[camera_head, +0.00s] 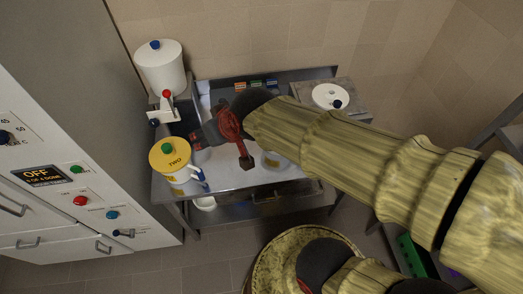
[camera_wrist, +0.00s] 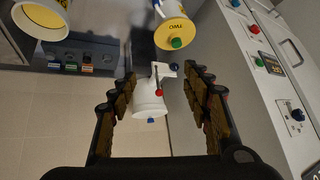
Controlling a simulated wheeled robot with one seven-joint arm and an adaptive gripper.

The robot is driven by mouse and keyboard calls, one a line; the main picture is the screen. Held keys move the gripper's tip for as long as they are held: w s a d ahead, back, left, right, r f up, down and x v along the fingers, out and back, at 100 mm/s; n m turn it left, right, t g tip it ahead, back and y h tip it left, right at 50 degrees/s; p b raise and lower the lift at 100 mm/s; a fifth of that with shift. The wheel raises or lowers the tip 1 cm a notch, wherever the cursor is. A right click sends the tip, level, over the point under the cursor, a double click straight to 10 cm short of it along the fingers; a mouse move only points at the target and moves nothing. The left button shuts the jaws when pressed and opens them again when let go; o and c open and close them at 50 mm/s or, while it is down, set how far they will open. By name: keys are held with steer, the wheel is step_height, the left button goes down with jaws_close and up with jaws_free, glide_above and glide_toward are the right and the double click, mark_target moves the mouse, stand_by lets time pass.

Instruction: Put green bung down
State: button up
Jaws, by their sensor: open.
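In the wrist view the bung (camera_wrist: 176,43) and the jug (camera_wrist: 172,14) show at the top, beyond my fingertips. My gripper (camera_head: 219,150) is open over the table, to the right of the jug and apart from the bung. In the wrist view nothing is held between the spread fingers of my gripper (camera_wrist: 161,77).
A white tank (camera_head: 159,68) with a blue knob stands behind, above a red-knobbed tap (camera_head: 166,96). A control cabinet (camera_head: 70,190) is at left.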

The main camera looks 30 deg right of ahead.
steer(key=s+d+r+g+h, duration=0.1)
steer(key=s+d+r+g, duration=0.1)
steer(key=s+d, duration=0.5)
steer(key=s, duration=0.5)
steer(key=shift+s+r+m+h, duration=0.3)
steer(key=shift+s+m+h, duration=0.1)
steer(key=shift+d, duration=0.1)
step_height(320, 180, down, 11)
steer(key=b, duration=1.1)
